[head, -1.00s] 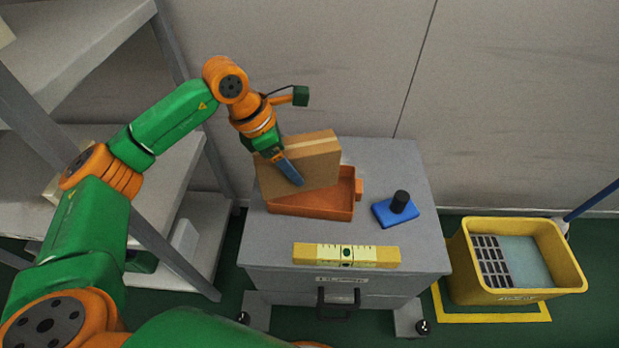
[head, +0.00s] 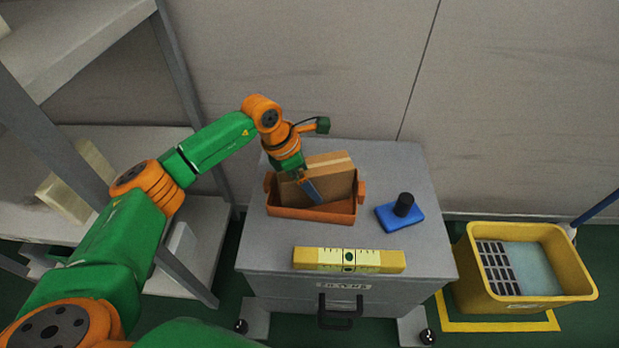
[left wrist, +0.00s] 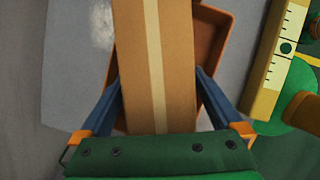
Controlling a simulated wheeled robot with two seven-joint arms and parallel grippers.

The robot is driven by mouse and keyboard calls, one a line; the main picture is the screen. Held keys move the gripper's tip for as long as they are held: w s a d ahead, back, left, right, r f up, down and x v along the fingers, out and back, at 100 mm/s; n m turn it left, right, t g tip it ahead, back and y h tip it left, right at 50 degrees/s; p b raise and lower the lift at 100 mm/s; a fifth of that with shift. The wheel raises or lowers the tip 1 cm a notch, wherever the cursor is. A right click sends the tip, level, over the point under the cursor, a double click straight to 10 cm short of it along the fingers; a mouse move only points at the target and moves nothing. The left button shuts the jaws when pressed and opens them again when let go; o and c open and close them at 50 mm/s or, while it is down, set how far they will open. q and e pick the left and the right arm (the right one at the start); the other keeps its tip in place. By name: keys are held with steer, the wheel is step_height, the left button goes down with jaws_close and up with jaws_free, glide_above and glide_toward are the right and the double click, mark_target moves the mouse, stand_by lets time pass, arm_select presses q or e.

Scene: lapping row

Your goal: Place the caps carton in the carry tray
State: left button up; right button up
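The caps carton (head: 326,180) is a brown cardboard box with a paler tape strip. In the head view it stands tilted, its lower part inside the carry tray (head: 312,213), an orange tray with end handles on the grey cabinet. My left gripper (head: 312,192) is at the carton's near side. In the left wrist view, the blue fingers of the gripper (left wrist: 160,95) lie along both sides of the carton (left wrist: 157,60), shut on it. The tray (left wrist: 212,45) shows beneath and beside it. Whether the carton rests on the tray floor is hidden. My right gripper is not in view.
A yellow level (head: 348,260) lies along the front of the cabinet top (head: 270,250). A blue block with a black knob (head: 400,213) stands right of the tray. A yellow bucket (head: 525,285) is on the floor at right. Grey shelves (head: 180,245) stand at left.

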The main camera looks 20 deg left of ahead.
arm_select(q)
steer(key=shift+r, duration=0.1)
steer(key=p+v, duration=0.3)
steer(key=v, duration=0.9)
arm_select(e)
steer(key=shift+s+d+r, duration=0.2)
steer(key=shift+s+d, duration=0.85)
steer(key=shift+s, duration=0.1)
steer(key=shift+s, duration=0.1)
